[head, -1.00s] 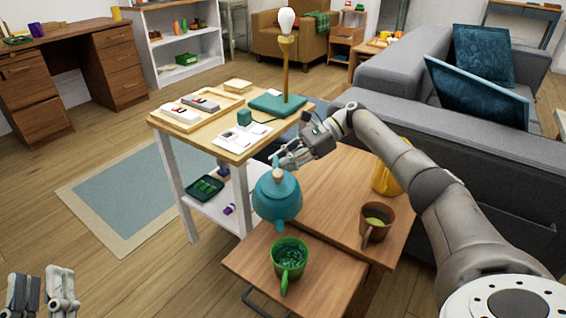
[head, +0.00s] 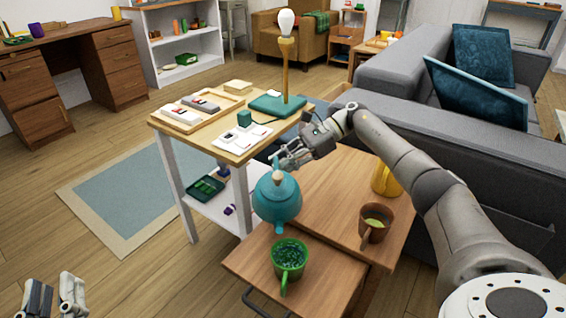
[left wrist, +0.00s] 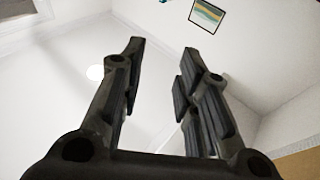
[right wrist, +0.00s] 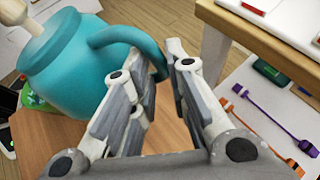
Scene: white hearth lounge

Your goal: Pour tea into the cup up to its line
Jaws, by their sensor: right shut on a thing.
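The teal teapot (head: 277,203) is held above the small wooden table, its spout towards the green cup (head: 288,262), just in front of and below it. It looks slightly tilted; no stream of tea is discernible. The green cup stands upright with its handle towards me; I cannot make out its line or tea level. My right gripper (head: 287,160) is shut on the handle of the teapot, which also shows in the right wrist view (right wrist: 85,65). My left gripper (head: 55,297) is open and empty, far left; its fingers stand apart in the left wrist view (left wrist: 160,65).
A brown cup (head: 375,226) with yellowish-green contents and a yellow vessel (head: 386,181) stand right of the teapot. Behind it, a side table (head: 236,146) holds a lamp (head: 286,60), a tray and boxes. A grey sofa (head: 430,120) lies to the right.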

